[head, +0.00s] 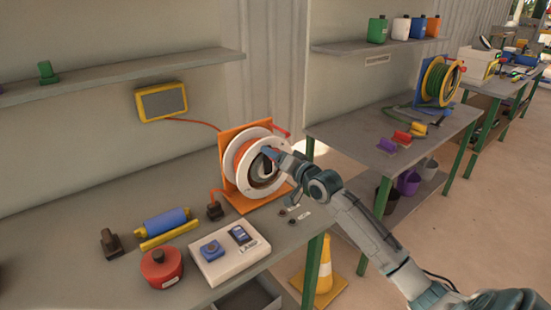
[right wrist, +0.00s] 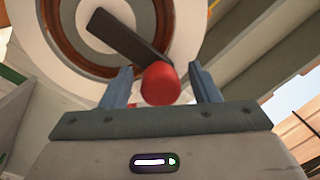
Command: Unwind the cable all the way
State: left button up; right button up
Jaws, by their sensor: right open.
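A cable reel (head: 254,180) with white flanges stands on an orange stand (head: 229,136) on the near workbench. Orange cable (head: 243,152) shows wound between the flanges. A short orange end runs left to a black plug (head: 215,210) on the bench. My right gripper (head: 268,153) is at the reel's front face and hides part of its hub. In the right wrist view my open right gripper (right wrist: 162,75) has its two fingers on either side of a red knob (right wrist: 160,84) on a dark crank arm (right wrist: 118,35); contact cannot be told. My left gripper is not in view.
A white control box (head: 229,255), a red round item (head: 161,268) and a blue roller (head: 166,222) lie on the bench. A traffic cone (head: 324,268) stands below its right end. A second reel (head: 440,81) stands on the far bench.

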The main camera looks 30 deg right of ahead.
grip_shut()
